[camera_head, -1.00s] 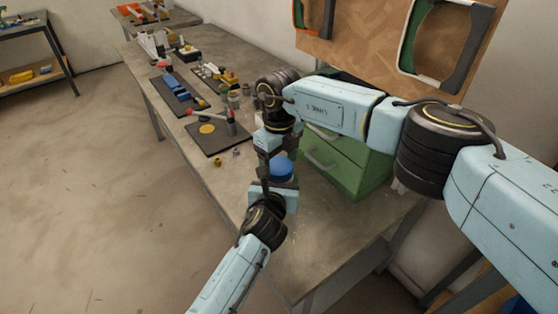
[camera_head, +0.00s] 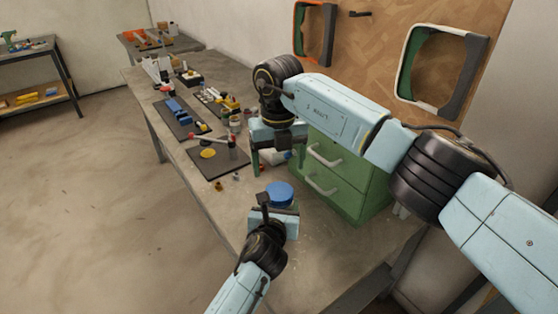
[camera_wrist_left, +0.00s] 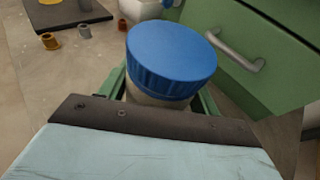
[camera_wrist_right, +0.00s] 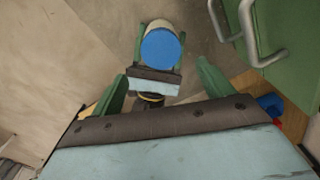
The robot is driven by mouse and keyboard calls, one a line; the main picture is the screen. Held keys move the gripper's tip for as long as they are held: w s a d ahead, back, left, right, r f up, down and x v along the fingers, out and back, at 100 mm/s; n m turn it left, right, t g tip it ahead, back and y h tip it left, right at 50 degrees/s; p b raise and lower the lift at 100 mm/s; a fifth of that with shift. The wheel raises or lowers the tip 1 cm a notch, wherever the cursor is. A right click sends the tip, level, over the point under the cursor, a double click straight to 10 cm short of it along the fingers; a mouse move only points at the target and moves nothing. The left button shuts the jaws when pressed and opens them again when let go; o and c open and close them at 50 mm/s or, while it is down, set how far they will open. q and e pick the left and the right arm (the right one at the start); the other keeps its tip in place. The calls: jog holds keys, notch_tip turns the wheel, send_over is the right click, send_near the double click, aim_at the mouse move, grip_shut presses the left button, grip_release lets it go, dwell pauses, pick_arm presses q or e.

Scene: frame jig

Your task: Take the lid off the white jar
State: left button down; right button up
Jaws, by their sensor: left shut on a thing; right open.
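The white jar (camera_wrist_left: 145,98) stands between the fingers of my left gripper (camera_head: 281,206), which is shut on its body. Its ribbed blue lid (camera_wrist_left: 172,58) sits on top; in the head view the lid (camera_head: 279,194) shows above my left gripper and hides most of the jar. My right gripper (camera_wrist_right: 163,78) is open and empty. In the head view my right gripper (camera_head: 277,160) hangs beyond the lid, apart from it. In the right wrist view the lid (camera_wrist_right: 161,48) shows between and past the open green fingers.
A green drawer cabinet (camera_head: 345,180) stands close to the right, its handles sticking out. Dark mats (camera_head: 218,165) with small parts lie further along the bench (camera_head: 225,200). Small loose cups lie nearby. A pegboard (camera_head: 380,60) with frames is behind.

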aim_at(279, 191)
jog(key=shift+f, duration=0.15)
notch_tip(279, 191, down, 8)
jog(key=shift+d+r, duration=0.1)
jog(key=shift+r, duration=0.1)
jog(key=c, duration=1)
jog(key=shift+n, duration=1.3)
jog(key=shift+r, duration=0.15)
jog(key=shift+r, duration=1)
